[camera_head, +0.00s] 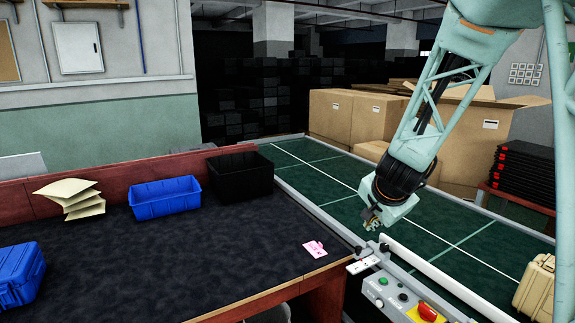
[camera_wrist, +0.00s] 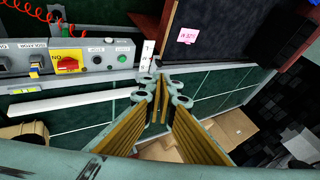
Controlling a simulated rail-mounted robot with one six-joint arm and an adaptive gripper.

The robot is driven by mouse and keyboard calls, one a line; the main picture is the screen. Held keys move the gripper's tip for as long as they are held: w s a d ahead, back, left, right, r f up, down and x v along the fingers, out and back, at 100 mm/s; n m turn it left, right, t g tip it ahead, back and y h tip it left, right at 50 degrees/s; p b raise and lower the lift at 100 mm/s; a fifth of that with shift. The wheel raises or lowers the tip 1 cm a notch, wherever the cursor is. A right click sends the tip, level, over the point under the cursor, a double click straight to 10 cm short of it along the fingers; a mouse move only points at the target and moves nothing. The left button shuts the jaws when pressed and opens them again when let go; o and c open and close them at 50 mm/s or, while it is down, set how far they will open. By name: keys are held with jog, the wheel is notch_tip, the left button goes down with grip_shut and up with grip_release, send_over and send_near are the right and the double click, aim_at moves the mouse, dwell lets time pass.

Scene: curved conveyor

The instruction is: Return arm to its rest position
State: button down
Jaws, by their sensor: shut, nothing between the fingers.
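My gripper (camera_head: 371,222) hangs at the end of my pale green arm, over the near edge of the green conveyor (camera_head: 316,180), close to its rail and the control panel. It is shut and empty. In the wrist view my gripper (camera_wrist: 160,88) shows its fingers drawn together, with the conveyor and the control panel beyond them. Nothing lies between the fingers. The arm reaches down from the upper right of the head view.
A control panel (camera_head: 392,297) with a red switch stands below the gripper. The dark table (camera_head: 190,255) at left holds a blue bin (camera_head: 165,199), a black bin (camera_head: 241,176), envelopes (camera_head: 75,197) and a pink note (camera_head: 314,250). A beige case (camera_head: 538,290) sits on the conveyor at right.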

jog(key=s+a+r+n+g+y, duration=0.1)
jog(key=s+a+r+n, duration=0.15)
jog(key=s+r, duration=0.4)
jog(key=s+a+r+n, duration=0.2)
jog(key=s+a+r, duration=0.1)
jog(key=s, duration=0.6)
jog(key=s+a+r+n+g+y, duration=0.15)
jog(key=s+r, duration=0.25)
jog(key=s, duration=0.4)
jog(key=s+d+r+n+h, duration=0.1)
jog(key=s+n, duration=0.2)
jog(key=s, duration=1)
jog(key=s+d+n+g, duration=0.1)
jog(key=s+n, duration=0.1)
jog(key=s, duration=1.2)
jog(key=shift+s+d+r+n+h, duration=0.2)
jog(key=shift+d+r+n+h, duration=0.1)
jog(key=shift+r+n+h, duration=0.1)
